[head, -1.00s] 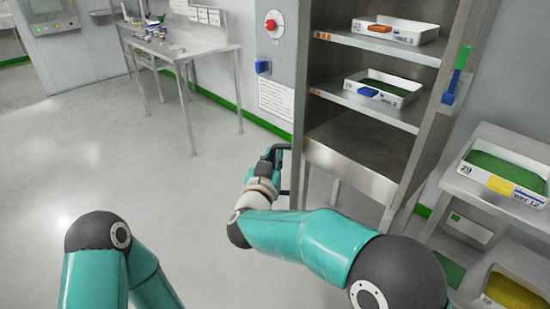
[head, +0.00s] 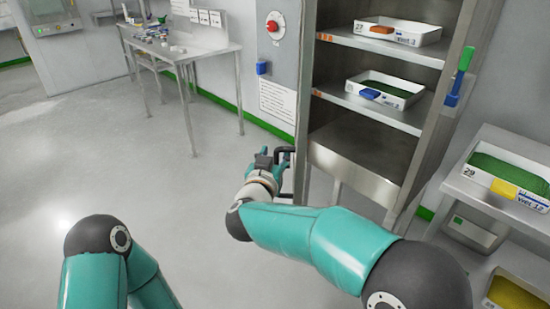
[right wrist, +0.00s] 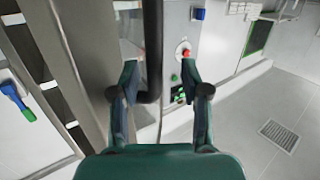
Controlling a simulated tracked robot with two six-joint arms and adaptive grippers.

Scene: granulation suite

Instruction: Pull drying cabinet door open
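The drying cabinet (head: 372,150) stands at centre right in the head view, its front uncovered and its shelves showing. A narrow grey panel, apparently the door seen nearly edge-on (head: 302,100), is along its left side. A black bar handle (head: 285,156) sticks out low on that side. My right gripper (head: 264,160) is just left of the handle. In the right wrist view the right gripper (right wrist: 158,76) is open. The black handle (right wrist: 152,45) shows between its fingers, nearer the left one; contact cannot be told. My left arm shows at lower left; its gripper is not visible.
White trays (head: 384,92) stand on the cabinet shelves. A side shelf (head: 462,186) at right holds more trays. A control panel (head: 270,60) with a red knob is left of the cabinet. A steel table (head: 200,48) is further back. The floor at left is clear.

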